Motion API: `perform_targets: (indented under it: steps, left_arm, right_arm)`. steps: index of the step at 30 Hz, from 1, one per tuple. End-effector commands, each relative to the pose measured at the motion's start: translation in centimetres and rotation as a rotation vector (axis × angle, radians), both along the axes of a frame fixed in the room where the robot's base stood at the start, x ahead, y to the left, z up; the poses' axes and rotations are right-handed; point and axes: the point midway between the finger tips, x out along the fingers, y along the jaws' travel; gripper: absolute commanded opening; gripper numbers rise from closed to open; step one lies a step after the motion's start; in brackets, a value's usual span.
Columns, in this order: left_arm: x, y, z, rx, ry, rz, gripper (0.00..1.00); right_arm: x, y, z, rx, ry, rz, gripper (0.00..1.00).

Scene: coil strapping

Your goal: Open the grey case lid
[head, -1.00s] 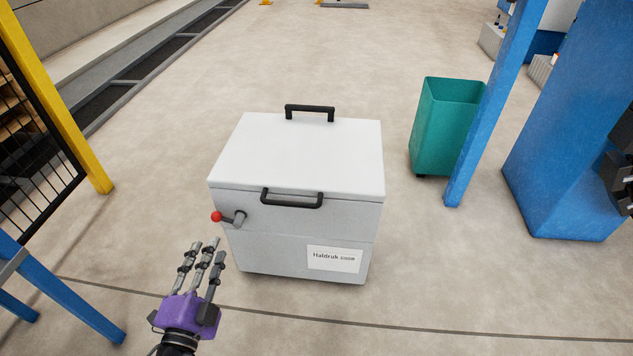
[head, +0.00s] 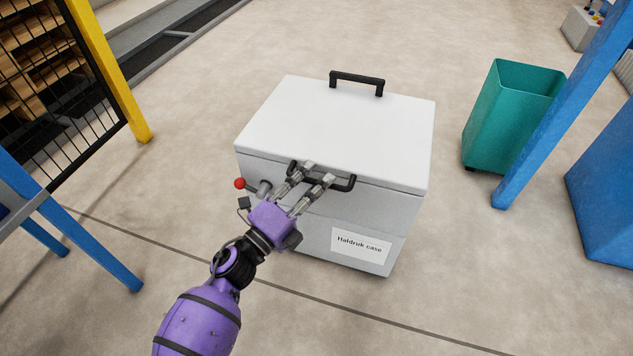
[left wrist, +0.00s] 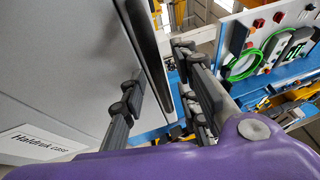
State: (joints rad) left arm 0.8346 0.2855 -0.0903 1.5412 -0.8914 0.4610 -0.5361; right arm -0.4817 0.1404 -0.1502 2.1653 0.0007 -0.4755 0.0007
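The grey case (head: 310,215) stands closed on the floor, its pale lid (head: 335,130) flat on top. A black front handle (head: 341,186) sits at the lid's front edge. A red-knobbed lever (head: 240,184) is on the case front, left of the handle. My left gripper (head: 317,174) is at the front handle with its fingers over it. In the left wrist view, the handle (left wrist: 146,45) runs between the spread fingers (left wrist: 160,95), which look open; contact is not clear. My right gripper is out of view.
A second black handle (head: 357,82) is at the lid's back. A green bin (head: 507,115) and a blue post (head: 560,110) stand to the right. A yellow post (head: 108,70) with black mesh fencing and a blue frame (head: 85,235) are on the left. The floor behind the case is clear.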

Motion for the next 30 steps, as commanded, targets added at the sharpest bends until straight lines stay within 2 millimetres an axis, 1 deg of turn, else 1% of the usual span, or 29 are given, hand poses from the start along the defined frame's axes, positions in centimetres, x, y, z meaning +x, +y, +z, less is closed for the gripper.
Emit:
perform_targets:
  steps: [3,10,15,17,25,30]
  left_arm:
    - [0.36,-0.34,0.05,-0.001,0.001,0.0,0.29]
    - [0.4,-0.38,0.11,-0.001,0.001,0.0,0.29]
    - [0.39,-0.36,0.1,-0.002,0.001,0.001,0.07]
    - [0.39,-0.36,0.1,-0.002,0.001,0.001,0.0]
    - [0.38,-0.35,0.06,0.0,0.001,0.001,0.0]
    - [0.36,-0.33,0.27,0.003,0.004,0.001,0.0]
  right_arm:
    - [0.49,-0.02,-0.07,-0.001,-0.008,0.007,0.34]
    - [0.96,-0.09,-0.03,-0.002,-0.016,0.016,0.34]
    - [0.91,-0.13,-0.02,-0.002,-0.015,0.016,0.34]
    - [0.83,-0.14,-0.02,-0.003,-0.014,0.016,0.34]
    - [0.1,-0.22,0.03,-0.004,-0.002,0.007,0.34]
    - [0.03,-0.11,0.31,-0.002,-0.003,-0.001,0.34]
